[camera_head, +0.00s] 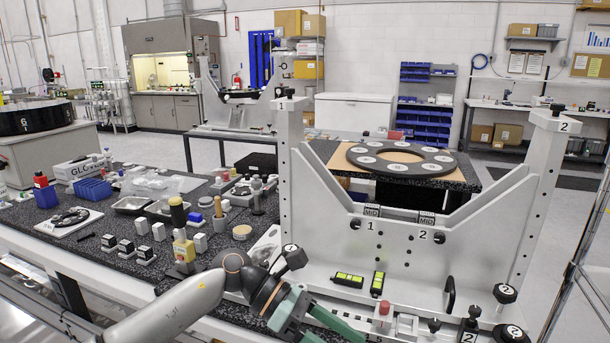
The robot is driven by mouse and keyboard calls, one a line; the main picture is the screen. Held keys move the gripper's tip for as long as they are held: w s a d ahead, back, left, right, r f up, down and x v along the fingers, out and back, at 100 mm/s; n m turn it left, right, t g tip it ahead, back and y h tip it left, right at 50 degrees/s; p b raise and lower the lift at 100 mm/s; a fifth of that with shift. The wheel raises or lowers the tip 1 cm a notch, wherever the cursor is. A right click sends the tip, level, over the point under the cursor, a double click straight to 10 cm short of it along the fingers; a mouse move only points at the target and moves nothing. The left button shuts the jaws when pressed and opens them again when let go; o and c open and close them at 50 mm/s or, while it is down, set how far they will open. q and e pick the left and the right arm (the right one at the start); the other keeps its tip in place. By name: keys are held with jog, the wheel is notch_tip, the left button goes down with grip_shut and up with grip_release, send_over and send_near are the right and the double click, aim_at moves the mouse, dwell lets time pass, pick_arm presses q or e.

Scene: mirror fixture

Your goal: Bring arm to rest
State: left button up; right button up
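My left arm (175,306) comes in from the bottom left and reaches to the front of the bench. Its dark wrist joint with an orange ring leads to my green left gripper (318,320), low in the picture beside the fixture's base. The gripper's lower part is cut off by the bottom edge, and I cannot tell if its fingers are open or shut. I see nothing clearly held in it. My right arm and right gripper are not in view.
The large pale grey mirror fixture (400,265) stands right of my gripper. Black knobs (506,293) and two black-and-green levels (349,280) sit on its base. Left, the dark bench holds a yellow-topped tool (184,250), small blocks and trays. A dark ring (402,161) lies behind.

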pick_arm(q)
jog(key=s+d+r+n+t+h, duration=0.1)
jog(key=d+r+n+t+h, duration=0.15)
jog(key=n+h, duration=0.6)
jog(key=w+a+f+n+t+y+p, duration=0.15)
jog(key=a+f+n+t+y, duration=0.6)
jog(key=n, duration=0.75)
jog(key=w+a+f+n+t+y, duration=0.2)
jog(key=a+f+n+t, duration=0.35)
jog(key=n+t, duration=0.75)
jog(key=s+a+f+n+g+y, duration=0.4)
jog(key=s+a+f+n, duration=0.2)
jog(key=s+f+n, duration=0.2)
jog(key=s+a+f+n+g+y, duration=0.4)
jog(key=s+f+n, duration=0.4)
jog(key=s+f, duration=0.2)
notch_tip(320, 180, down, 2)
jog(key=a+g, duration=0.1)
jog(key=a, duration=0.1)
jog(key=shift+s+a+f+y+p, duration=0.25)
jog(key=shift+s+a+y+p, duration=0.1)
jog(key=shift+y+p, duration=0.05)
jog(key=shift+w+d, duration=0.1)
